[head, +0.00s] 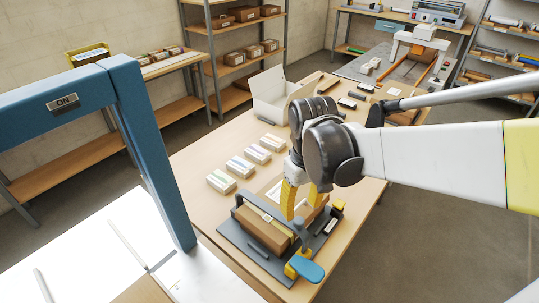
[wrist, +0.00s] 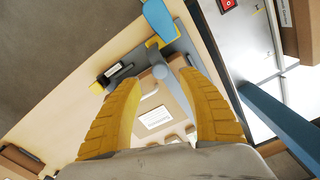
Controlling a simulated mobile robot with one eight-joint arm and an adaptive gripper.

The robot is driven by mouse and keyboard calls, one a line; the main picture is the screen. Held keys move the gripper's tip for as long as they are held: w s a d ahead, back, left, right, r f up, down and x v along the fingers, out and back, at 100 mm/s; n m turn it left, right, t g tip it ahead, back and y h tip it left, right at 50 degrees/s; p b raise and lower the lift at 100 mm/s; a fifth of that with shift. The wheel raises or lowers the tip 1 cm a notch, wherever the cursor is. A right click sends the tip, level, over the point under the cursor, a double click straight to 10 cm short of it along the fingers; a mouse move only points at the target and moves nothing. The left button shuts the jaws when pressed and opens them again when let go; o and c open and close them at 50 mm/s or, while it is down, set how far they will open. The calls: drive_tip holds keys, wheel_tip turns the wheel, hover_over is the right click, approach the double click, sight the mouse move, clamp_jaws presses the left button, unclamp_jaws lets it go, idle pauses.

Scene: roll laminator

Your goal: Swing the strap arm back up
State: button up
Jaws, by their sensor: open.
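The grey strap arm (head: 264,214) lies low across a brown carton (head: 262,234) on a dark grey base plate (head: 236,238) at the table's near end. A blue paddle handle (head: 307,269) with a yellow block sits at the plate's front right corner. My gripper (head: 299,208) has two yellow fingers, open and pointing down just above the carton and strap arm. In the wrist view, the strap arm's grey rounded end (wrist: 163,74) shows between the fingertips, and the blue handle (wrist: 159,18) lies beyond them. Whether a finger touches the arm cannot be told.
A blue frame post (head: 150,150) marked ON stands at left beside a white surface. Several small labelled packs (head: 240,166) lie left of the gripper, with a white open box (head: 275,95) behind. The floor right of the table is clear.

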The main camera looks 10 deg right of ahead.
sight(299, 220)
wheel_tip(299, 220, down, 6)
drive_tip(key=shift+b, duration=0.8)
drive_tip(key=shift+r, duration=0.15)
clamp_jaws()
